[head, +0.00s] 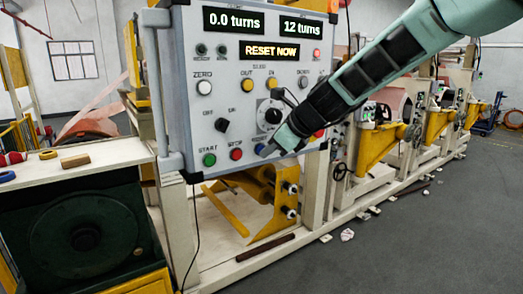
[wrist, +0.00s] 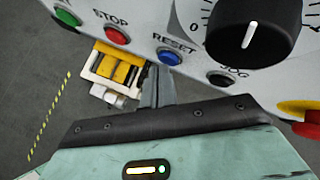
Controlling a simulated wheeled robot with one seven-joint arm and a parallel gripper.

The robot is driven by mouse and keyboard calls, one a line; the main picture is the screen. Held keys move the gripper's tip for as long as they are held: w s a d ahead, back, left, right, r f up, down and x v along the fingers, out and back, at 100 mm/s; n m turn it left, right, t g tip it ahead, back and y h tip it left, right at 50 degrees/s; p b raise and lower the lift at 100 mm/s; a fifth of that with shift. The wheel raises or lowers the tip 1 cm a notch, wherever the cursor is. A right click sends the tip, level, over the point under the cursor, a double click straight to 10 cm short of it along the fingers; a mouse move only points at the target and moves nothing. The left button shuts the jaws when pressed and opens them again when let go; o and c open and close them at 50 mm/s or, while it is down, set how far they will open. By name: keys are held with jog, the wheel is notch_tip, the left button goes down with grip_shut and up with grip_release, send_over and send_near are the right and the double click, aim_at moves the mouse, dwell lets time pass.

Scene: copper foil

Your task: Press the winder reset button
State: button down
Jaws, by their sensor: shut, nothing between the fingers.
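The blue RESET button (wrist: 170,57) is on the lower edge of the grey winder panel (head: 180,100), labelled in the wrist view. In the head view a bit of blue (head: 260,148) shows at my fingertips. My gripper (head: 268,151) is shut and empty, reaching in from the upper right to the panel's lower edge. In the wrist view the closed fingertips (wrist: 157,72) are just below and slightly left of the blue button. I cannot tell whether they touch it. The display (head: 269,50) reads RESET NOW, with 0.0 turns and 12 turns above it.
The red STOP button (wrist: 117,34) and green START button (wrist: 67,16) are left of RESET. The black JOG button (wrist: 221,79) is to its right, below a large black dial (wrist: 252,25). A red knob on yellow (wrist: 310,124) is further right. Grey floor (head: 440,220) is open at right.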

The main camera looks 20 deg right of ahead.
jog(key=shift+w+a, duration=0.1)
jog(key=shift+w, duration=0.3)
jog(key=shift+s, duration=0.1)
dwell(0.5)
jog(key=shift+s+d, duration=0.25)
jog(key=shift+s, duration=0.55)
jog(key=shift+s+d+b, duration=0.25)
jog(key=shift+s+b, duration=0.15)
jog(key=shift+s, duration=0.4)
jog(key=shift+s+d+b, duration=0.25)
jog(key=shift+s+b, duration=0.15)
jog(key=shift+s, duration=0.4)
jog(key=shift+s+d+b, duration=0.25)
jog(key=shift+s+b, duration=0.15)
jog(key=shift+s, duration=0.4)
